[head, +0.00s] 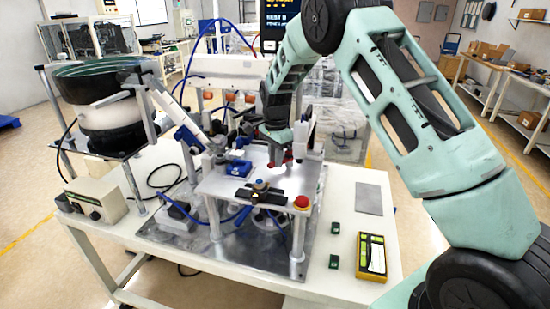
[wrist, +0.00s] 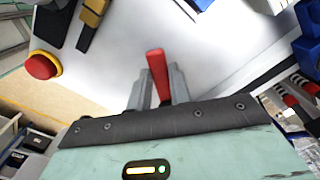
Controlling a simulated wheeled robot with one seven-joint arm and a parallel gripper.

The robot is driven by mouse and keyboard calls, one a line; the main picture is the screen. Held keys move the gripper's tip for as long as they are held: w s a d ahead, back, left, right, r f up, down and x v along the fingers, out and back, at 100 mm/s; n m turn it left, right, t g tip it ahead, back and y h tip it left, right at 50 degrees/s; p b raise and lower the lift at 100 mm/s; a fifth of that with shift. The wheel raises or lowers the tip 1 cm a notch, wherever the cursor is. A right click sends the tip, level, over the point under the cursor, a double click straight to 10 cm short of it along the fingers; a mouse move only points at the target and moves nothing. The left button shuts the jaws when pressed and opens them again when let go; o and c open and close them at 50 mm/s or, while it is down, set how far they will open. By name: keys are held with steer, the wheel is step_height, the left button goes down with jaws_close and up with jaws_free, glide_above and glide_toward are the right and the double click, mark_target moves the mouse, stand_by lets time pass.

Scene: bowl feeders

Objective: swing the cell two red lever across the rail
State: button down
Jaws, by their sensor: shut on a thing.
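A red lever (wrist: 155,62) stands up between my two grey fingers in the wrist view. My gripper (wrist: 157,88) is shut on it, and the fingers hide its lower part. In the head view my gripper (head: 279,158) reaches down over the back right of the raised metal plate (head: 225,185). A bit of red (head: 288,157) shows beside the fingers there. The rail is not clearly made out in either view, and no cell number is readable.
A red stop button (head: 301,202) on a yellow base sits at the plate's front right corner. A black clamp-like part (head: 252,196) lies on the plate. A bowl feeder (head: 105,100) stands at left. A yellow case (head: 371,257) lies on the white table (head: 335,225).

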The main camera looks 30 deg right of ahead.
steer(key=shift+r, duration=0.1)
steer(key=c, duration=1.3)
jaws_free()
step_height(320, 180, up, 17)
steer(key=b, duration=0.3)
steer(key=shift+r+b, duration=0.2)
steer(key=shift+b, duration=0.15)
